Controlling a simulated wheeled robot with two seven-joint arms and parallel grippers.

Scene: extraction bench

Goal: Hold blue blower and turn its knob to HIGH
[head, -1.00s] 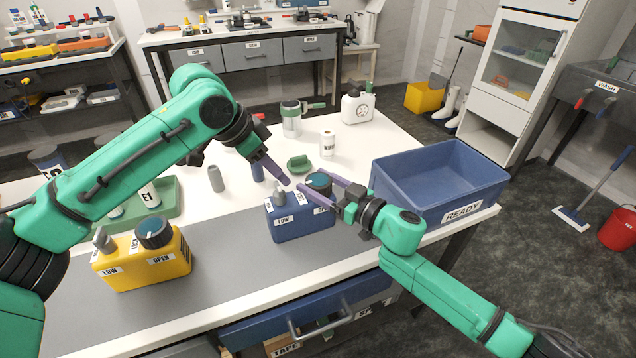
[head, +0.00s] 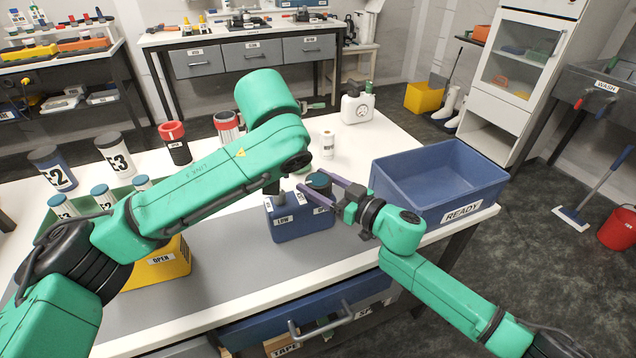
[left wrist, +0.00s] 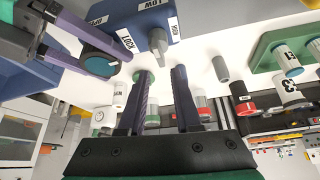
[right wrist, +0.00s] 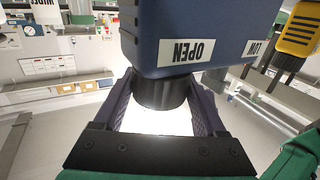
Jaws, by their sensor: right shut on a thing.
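The blue blower (head: 300,225) stands upright on the bench's grey strip. Its grey knob (left wrist: 157,40) shows in the left wrist view, next to the HIGH label, with the LOW label further up. I cannot tell its exact setting. My right gripper (head: 313,181) is shut on the round dark cap with a blue top, beside the knob. In the right wrist view its fingers lie on both sides of the cap (right wrist: 160,92). My left gripper (left wrist: 160,72) is open and empty, its fingertips close to the knob but apart from it. In the head view my left arm hides its fingers.
A yellow blower (head: 165,268) stands at the left, partly behind my left arm. The blue READY bin (head: 440,185) is right of the blue blower. A white bottle (head: 327,146) and a white jug (head: 357,107) stand behind. The grey strip in front is clear.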

